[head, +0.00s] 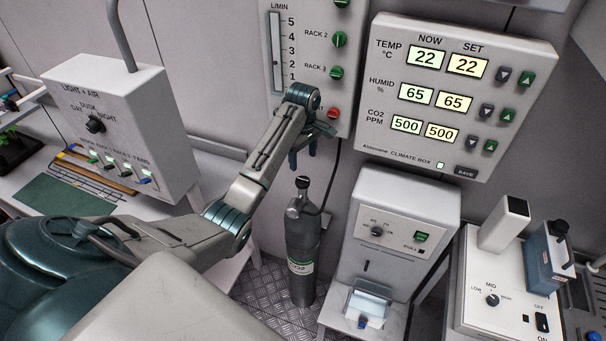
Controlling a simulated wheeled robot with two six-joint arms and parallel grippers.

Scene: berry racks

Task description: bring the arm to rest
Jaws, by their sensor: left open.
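My left arm comes in from the lower left and reaches up toward the wall panels. My left gripper (304,154) hangs at the arm's end with its dark blue fingers pointing down and apart. It is open, with nothing seen between the fingers. In the picture it overlaps the lower part of the rack flow panel (306,18), close to a red knob (333,113); I cannot tell whether it touches the panel. My right gripper is not in view.
A CO2 cylinder (301,245) stands below the gripper. The climate box (386,130) is on the wall to the right. A grey dispenser-like machine (388,235) and a white device with a dial (480,275) stand lower right. The light and air box (118,130) is at left.

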